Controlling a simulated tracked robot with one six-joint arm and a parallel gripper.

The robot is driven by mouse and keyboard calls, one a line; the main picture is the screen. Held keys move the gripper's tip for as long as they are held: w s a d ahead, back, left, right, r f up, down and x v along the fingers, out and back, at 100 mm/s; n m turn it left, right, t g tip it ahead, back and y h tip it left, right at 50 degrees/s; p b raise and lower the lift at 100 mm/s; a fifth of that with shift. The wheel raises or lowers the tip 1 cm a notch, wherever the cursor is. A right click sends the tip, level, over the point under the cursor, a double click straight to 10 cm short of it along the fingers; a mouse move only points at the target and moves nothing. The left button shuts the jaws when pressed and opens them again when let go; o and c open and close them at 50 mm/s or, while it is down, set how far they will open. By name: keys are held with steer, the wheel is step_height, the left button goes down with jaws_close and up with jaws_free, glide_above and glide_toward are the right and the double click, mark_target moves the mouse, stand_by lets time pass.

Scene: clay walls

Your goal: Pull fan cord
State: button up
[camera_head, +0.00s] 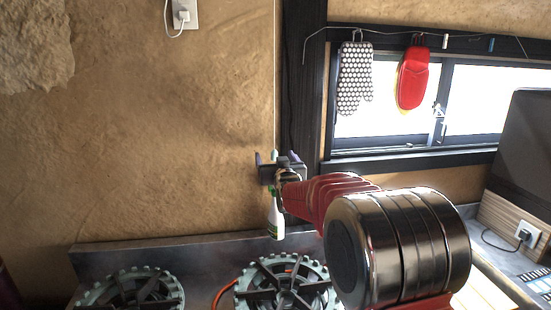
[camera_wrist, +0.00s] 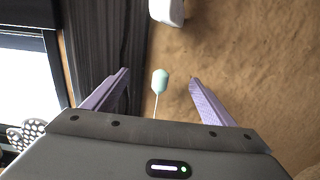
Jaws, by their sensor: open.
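The fan cord (camera_head: 276,80) is a thin pale line hanging down the clay wall beside the dark window post. It ends in a pale teal knob (camera_head: 274,155). In the wrist view the knob (camera_wrist: 160,81) and a short piece of cord (camera_wrist: 155,106) show in the gap between my purple fingers. My gripper (camera_head: 277,159) is open at the knob's height. In the wrist view both fingers of my gripper (camera_wrist: 159,77) stand clear of the knob, one on each side. How far the knob lies in depth from the fingertips is hard to tell.
A white spray bottle (camera_head: 275,216) stands below my gripper, near the wall. Two stove burners (camera_head: 130,292) (camera_head: 287,290) are below. A dotted mitt (camera_head: 356,78) and a red mitt (camera_head: 412,78) hang by the window.

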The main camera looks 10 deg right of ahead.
steer(key=s, duration=0.7)
steer(key=shift+s, duration=0.15)
stand_by(0.6)
steer(key=shift+f, duration=0.1)
